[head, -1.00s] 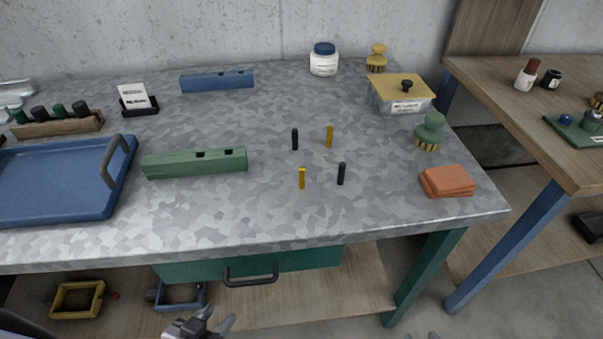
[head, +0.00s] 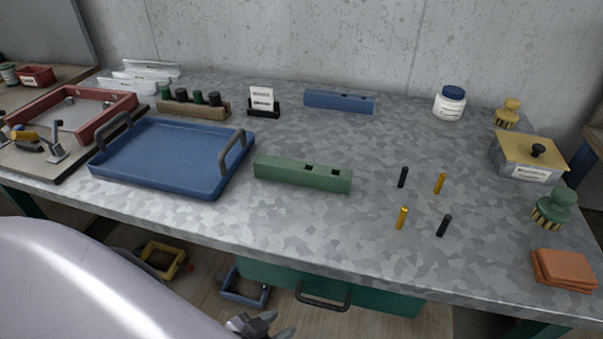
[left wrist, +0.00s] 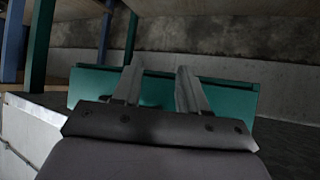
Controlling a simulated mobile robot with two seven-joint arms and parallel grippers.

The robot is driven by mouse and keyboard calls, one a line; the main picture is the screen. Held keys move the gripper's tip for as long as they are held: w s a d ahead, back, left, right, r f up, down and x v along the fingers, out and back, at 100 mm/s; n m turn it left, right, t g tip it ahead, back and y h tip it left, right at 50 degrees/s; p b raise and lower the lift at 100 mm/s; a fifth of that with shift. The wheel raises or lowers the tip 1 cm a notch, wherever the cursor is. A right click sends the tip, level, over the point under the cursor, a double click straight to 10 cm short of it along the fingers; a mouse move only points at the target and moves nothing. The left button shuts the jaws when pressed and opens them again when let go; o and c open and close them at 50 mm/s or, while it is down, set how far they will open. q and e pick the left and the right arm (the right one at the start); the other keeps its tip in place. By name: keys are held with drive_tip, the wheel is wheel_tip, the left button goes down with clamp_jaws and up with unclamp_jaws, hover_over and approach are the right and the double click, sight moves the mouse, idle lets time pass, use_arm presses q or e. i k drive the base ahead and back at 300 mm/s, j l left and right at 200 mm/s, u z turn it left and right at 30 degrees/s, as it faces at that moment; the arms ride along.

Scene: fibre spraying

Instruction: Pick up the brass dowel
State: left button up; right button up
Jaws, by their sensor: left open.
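Two brass-coloured dowels stand upright on the grey metal-topped table: one nearer the front (head: 402,217) and one further back (head: 439,183). Two black dowels stand beside them, one at the back left (head: 403,177) and one at the front right (head: 443,225). My left gripper (head: 262,326) shows at the bottom edge of the head view, below and in front of the table edge, well away from the dowels. In the left wrist view it (left wrist: 158,88) is open and empty, facing the teal drawer (left wrist: 232,95). My right gripper is not in view.
A green block with holes (head: 302,174) lies left of the dowels, a blue tray (head: 170,160) further left. A blue block (head: 339,101) and a white jar (head: 450,103) stand behind. A lidded box (head: 528,158), green brush (head: 553,208) and orange cloths (head: 563,269) are right.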

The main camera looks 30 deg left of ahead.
sight(442, 176)
drive_tip(key=k+j+z, duration=0.2)
drive_tip(key=z, duration=0.15)
drive_tip(key=k+j+z, duration=0.15)
drive_tip(key=k+z, duration=0.25)
drive_tip(key=i, duration=0.1)
